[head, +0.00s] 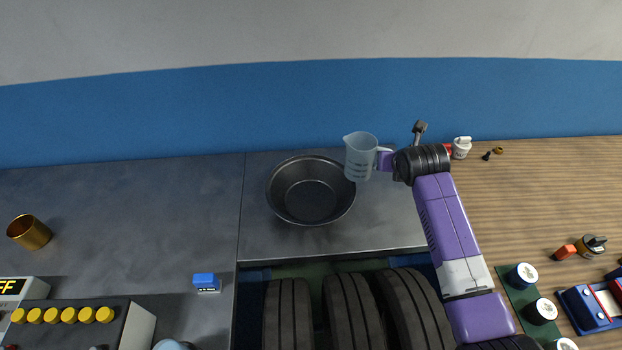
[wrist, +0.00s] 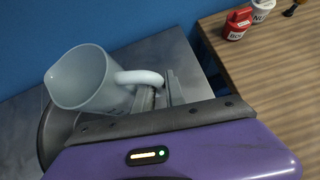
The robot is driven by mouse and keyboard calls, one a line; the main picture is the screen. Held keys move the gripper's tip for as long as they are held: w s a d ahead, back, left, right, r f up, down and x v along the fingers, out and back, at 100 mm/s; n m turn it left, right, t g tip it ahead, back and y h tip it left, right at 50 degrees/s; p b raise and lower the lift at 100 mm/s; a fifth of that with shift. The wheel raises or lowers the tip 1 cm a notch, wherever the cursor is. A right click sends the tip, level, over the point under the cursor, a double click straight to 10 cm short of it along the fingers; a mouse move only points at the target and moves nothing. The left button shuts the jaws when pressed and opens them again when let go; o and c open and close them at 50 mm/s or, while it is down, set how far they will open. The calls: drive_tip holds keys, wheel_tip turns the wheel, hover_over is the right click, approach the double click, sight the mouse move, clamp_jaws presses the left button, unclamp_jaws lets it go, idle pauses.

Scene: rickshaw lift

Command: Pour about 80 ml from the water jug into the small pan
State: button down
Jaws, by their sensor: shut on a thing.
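The water jug (head: 360,155) is a translucent pale cup with a spout and dark scale marks. My gripper (head: 383,160) is shut on its handle, which shows white in the wrist view. The jug is held at the right rim of the small pan, nearly upright in the head view, with its spout toward the left. In the wrist view the jug (wrist: 85,82) stands in front of my gripper (wrist: 160,92). The small pan (head: 310,190) is a round dark metal dish on the grey worktop. It looks empty, and no stream shows. The water level in the jug cannot be told.
A wooden counter (head: 520,185) lies to the right with small containers and loose parts. A brass cup (head: 30,232), a blue block (head: 205,282) and a box with yellow knobs (head: 75,325) stand left. Tyres (head: 345,305) sit below the front edge.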

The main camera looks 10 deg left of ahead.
sight(376, 143)
drive_tip(key=shift+s+a+r, duration=0.1)
drive_tip(key=shift+r, duration=0.1)
drive_tip(key=shift+s+a+r+t, duration=0.1)
drive_tip(key=shift+a+r+t, duration=0.1)
drive_tip(key=shift+r+t, duration=0.1)
drive_tip(key=a+r+n+t+h, duration=0.1)
drive_tip(key=s+a+r+n+t+h, duration=0.1)
drive_tip(key=a+r+h, duration=0.1)
drive_tip(key=s+a+r+n+t+h, duration=0.1)
drive_tip(key=shift+s+a+r, duration=0.15)
drive_tip(key=shift+s+a, duration=0.05)
drive_tip(key=shift+a, duration=0.15)
drive_tip(key=shift+s+a+r+n+t+h, duration=0.25)
drive_tip(key=shift+a+r+n+t+h, duration=0.2)
drive_tip(key=shift+n+t+h, duration=0.2)
drive_tip(key=shift+s+a+n+t+h, duration=0.25)
drive_tip(key=shift+a+n+t+h, duration=0.3)
drive_tip(key=shift+a+n+t, duration=0.15)
drive_tip(key=shift+s, duration=0.1)
drive_tip(key=shift+s+a+f+n+t+h+b, duration=0.2)
drive_tip(key=shift+a+n+t+h+b, duration=0.4)
drive_tip(key=shift+b, duration=1.2)
